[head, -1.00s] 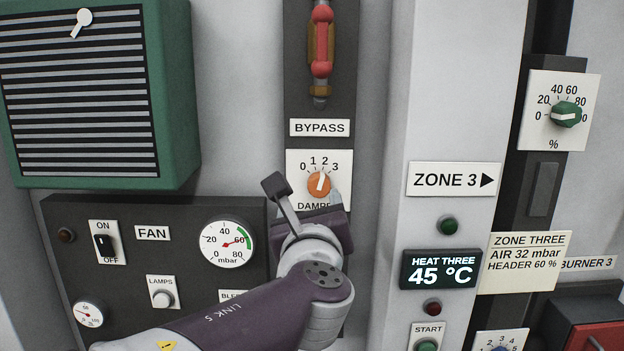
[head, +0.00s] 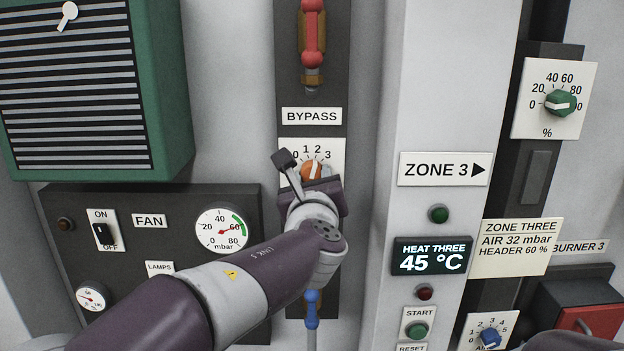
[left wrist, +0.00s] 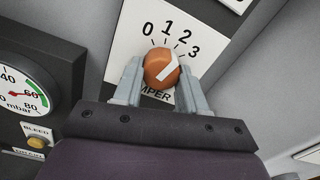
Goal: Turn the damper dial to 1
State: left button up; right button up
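The damper dial (head: 312,170) is an orange knob with a white pointer line on a white plate marked 0 to 3. In the left wrist view the dial (left wrist: 161,68) shows clearly, and its pointer is directed at about 2. My left gripper (left wrist: 161,80) is at the plate with one grey finger on each side of the dial. The fingers look open around it; I cannot tell whether they touch it. In the head view my left gripper (head: 314,188) hides the lower part of the dial plate. My right gripper is not in view.
The BYPASS label (head: 311,116) and a red-handled valve (head: 313,35) are above the dial. A pressure gauge (head: 221,230) and fan switch (head: 102,231) are on the dark panel to the left. The ZONE 3 column (head: 395,110) stands to the right.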

pick_arm(q)
jog(key=n+b, duration=0.5)
jog(key=b, duration=0.2)
jog(key=shift+d+r+n+b, duration=0.1)
jog(key=shift+n+b, duration=0.3)
jog(key=shift+r, duration=0.1)
dwell(0.5)
jog(key=o, duration=1.1)
jog(key=shift+c, duration=0.2)
